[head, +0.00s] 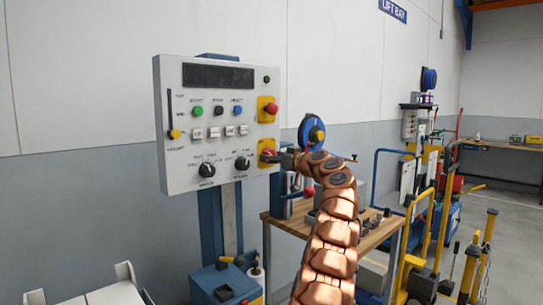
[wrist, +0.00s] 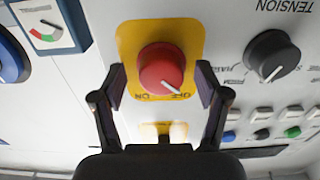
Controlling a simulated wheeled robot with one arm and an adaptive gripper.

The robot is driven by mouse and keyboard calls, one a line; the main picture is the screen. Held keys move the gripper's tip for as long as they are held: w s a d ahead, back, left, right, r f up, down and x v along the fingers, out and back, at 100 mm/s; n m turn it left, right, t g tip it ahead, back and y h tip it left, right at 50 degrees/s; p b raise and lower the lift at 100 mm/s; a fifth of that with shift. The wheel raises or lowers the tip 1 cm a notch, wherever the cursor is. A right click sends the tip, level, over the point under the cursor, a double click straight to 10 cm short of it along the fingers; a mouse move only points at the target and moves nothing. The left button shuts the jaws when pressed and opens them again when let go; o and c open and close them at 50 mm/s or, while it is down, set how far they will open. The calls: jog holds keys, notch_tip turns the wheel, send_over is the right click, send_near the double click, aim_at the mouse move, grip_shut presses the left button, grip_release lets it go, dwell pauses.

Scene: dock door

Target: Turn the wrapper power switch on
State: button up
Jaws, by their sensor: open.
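The wrapper power switch is a red rotary knob (wrist: 161,69) on a yellow plate (wrist: 190,30), at the lower right of the grey control panel (head: 180,150). In the wrist view the panel appears upside down, with ON printed at the left and OFF at the right below the knob. The knob's white pointer line points toward OFF. My gripper (wrist: 160,84) is open, with one finger on each side of the knob. Small gaps show between fingers and knob. In the head view my gripper (head: 277,157) covers part of the switch.
A black TENSION knob (wrist: 272,55) sits beside the switch. A red mushroom button (head: 271,109) on yellow is above it on the panel. A wooden workbench (head: 283,225) stands behind my arm. Yellow and blue hand trucks (head: 425,220) stand at the right.

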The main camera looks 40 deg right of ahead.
jog(key=shift+w, duration=0.25)
